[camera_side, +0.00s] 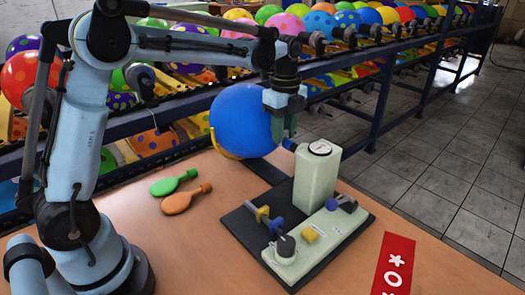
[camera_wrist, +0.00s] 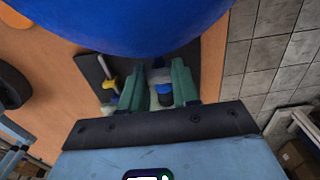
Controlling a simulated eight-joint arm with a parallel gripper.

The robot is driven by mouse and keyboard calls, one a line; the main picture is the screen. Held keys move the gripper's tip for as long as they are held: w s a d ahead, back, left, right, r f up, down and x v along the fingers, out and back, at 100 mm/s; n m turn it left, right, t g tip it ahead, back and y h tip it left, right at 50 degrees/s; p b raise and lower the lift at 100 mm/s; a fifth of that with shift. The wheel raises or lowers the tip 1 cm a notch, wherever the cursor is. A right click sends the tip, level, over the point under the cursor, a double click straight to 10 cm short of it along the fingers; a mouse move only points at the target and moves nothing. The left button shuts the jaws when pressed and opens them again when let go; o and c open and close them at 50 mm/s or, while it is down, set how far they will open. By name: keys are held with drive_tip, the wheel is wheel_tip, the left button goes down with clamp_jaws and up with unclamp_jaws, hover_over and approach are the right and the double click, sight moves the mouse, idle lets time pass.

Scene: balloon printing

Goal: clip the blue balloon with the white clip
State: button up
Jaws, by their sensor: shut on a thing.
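The blue balloon (camera_side: 240,118) is inflated and sits just left of my gripper (camera_side: 283,130) in the side view. It fills the top of the wrist view (camera_wrist: 130,22), in front of the fingers. My gripper points down beside the balloon's right side, above a small blue nozzle (camera_side: 289,145). In the wrist view my gripper (camera_wrist: 159,87) is shut on a small pale piece (camera_wrist: 158,75) that looks like the white clip. A dark blue part (camera_wrist: 165,89) shows below it. The balloon's neck is hidden, and I cannot tell whether the clip touches it.
A pale green machine (camera_side: 318,178) with a gauge stands on a black base (camera_side: 240,222), with knobs in front. A green balloon (camera_side: 173,183) and an orange balloon (camera_side: 186,200) lie flat on the table. A red card (camera_side: 394,265) lies right. Racks of balloons stand behind.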

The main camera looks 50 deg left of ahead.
drive_tip(key=shift+f, duration=0.4)
idle(0.6)
drive_tip(key=o, duration=0.9)
drive_tip(key=shift+r, duration=0.1)
drive_tip(key=shift+r, duration=4.4)
